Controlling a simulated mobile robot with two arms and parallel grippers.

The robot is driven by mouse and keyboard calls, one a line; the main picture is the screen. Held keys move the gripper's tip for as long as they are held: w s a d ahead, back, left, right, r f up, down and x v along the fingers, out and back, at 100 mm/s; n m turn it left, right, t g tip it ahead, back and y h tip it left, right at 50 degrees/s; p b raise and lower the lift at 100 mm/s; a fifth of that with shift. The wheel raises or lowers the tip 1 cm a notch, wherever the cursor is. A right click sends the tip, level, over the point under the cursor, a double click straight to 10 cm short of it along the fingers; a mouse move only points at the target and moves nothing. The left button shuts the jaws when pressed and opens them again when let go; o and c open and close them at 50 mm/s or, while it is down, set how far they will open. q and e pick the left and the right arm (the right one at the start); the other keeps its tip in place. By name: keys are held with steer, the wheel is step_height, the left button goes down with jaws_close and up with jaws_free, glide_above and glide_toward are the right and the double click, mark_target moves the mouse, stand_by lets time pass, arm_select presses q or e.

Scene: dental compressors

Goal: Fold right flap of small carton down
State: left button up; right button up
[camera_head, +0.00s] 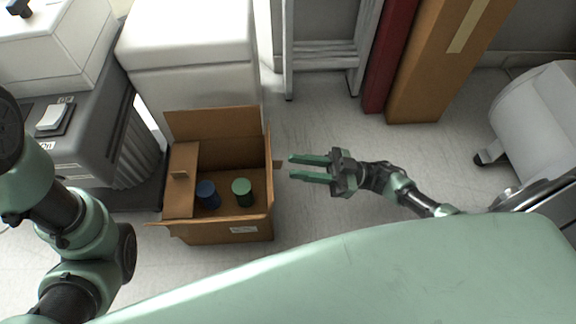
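The small carton (252,236) stands open on the floor left of the middle. Its right flap (268,150) stands up along the right side, seen nearly edge-on, with a small tab (278,164) sticking out to the right. The left flap (181,198) lies inward over the left part of the opening. The back flap (212,124) stands upright. A blue can (208,194) and a green can (242,192) are inside. My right gripper (291,167) is open and empty, just right of the right flap, fingers pointing left. My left gripper is not visible.
A white cabinet (190,60) stands behind the carton, and a grey unit (90,135) to its left. A ladder (322,58), a red panel (390,60) and a tall cardboard box (435,70) stand at the back.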

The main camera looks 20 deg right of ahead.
mark_target(275, 165)
steer(key=shift+b+x, duration=0.35)
steer(key=shift+x, duration=1.3)
jaws_close()
